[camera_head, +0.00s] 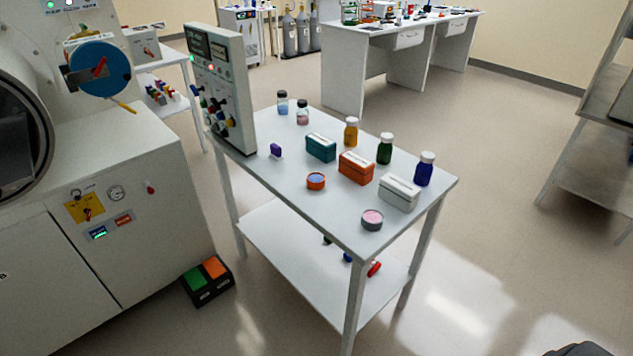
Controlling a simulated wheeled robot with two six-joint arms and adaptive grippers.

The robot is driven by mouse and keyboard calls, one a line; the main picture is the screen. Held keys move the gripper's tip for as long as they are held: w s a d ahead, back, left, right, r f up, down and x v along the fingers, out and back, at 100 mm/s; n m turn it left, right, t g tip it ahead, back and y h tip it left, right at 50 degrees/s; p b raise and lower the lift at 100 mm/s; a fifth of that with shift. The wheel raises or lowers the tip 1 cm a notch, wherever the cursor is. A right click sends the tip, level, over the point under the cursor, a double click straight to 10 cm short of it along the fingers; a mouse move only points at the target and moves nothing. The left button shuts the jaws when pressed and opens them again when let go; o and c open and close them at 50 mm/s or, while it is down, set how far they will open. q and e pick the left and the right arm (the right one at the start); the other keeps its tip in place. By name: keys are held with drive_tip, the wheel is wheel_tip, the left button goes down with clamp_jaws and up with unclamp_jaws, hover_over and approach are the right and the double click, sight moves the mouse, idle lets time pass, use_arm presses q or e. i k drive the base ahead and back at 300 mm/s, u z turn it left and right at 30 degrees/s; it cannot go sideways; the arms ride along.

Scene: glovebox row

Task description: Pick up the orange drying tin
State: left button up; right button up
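A small round orange tin (316,181) with a blue top or filling sits on the white table, left of the middle of its top. It stands upright and nothing touches it. A similar round grey tin (372,220) with a pink top sits nearer the table's front edge. An orange box (356,168) with a pale strip on its lid stands just right of and behind the orange tin. Neither of my grippers is in view. A dark shape shows at the bottom right corner; I cannot tell what it is.
On the table (335,210) also stand a teal box (321,148), a white box (399,194), several capped bottles, two small jars, a purple item (276,151) and an upright control panel (222,90). A black floor box (208,282) lies left. Floor right of the table is clear.

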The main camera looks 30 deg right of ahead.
sight(315, 181)
drive_tip(key=k, duration=0.55)
drive_tip(key=z, duration=0.3)
drive_tip(key=i, duration=0.6)
drive_tip(key=z, duration=0.5)
